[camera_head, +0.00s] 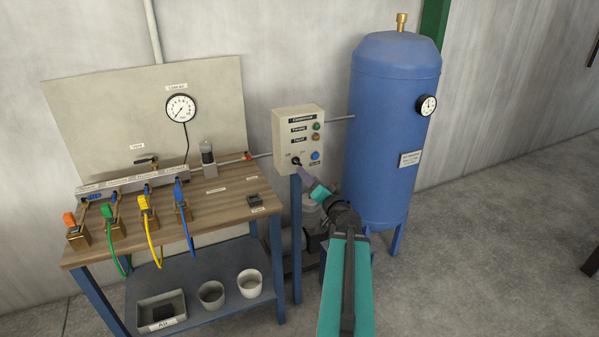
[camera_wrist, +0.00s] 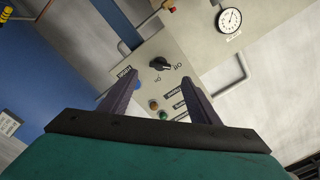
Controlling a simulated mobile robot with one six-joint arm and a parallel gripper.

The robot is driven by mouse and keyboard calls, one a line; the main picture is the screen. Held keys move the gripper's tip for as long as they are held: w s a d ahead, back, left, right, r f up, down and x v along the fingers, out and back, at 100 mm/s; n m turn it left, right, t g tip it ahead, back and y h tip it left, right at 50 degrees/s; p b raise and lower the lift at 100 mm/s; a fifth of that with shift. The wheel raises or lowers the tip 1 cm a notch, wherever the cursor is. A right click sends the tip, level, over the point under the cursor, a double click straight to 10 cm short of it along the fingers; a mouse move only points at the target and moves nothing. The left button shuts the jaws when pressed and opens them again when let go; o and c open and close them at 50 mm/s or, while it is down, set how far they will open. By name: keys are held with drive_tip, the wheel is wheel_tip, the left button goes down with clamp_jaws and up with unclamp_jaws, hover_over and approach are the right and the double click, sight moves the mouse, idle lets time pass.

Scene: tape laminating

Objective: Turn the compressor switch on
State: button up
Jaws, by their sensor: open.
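The compressor control box (camera_head: 286,143) is a beige panel on a blue post, between the workbench and the blue tank. Its black rotary switch (camera_head: 296,161) sits at the lower left of the panel face. In the wrist view the switch (camera_wrist: 159,64) is a black knob with labels around it, just beyond the fingertips. My gripper (camera_head: 305,171) is close in front of the switch in the head view. In the wrist view my gripper (camera_wrist: 160,80) is open, its two dark fingers apart on either side of the knob's line. I cannot tell whether they touch it.
Coloured indicators show on the panel, including a blue button (camera_head: 315,155) right of the switch. The blue tank (camera_head: 392,130) stands at the right. A wooden workbench (camera_head: 225,195) with hoses and a gauge (camera_head: 181,108) is at the left.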

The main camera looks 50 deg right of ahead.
sight(298, 163)
drive_tip(key=shift+w+f+b, duration=0.1)
drive_tip(key=shift+b, duration=1)
drive_tip(key=b+x, duration=0.2)
drive_tip(key=b, duration=0.3)
drive_tip(key=shift+w+d, duration=0.15)
drive_tip(key=shift+w, duration=0.15)
drive_tip(key=shift+p+x, duration=0.6)
drive_tip(key=shift+x, duration=2.25)
drive_tip(key=c, duration=1.1)
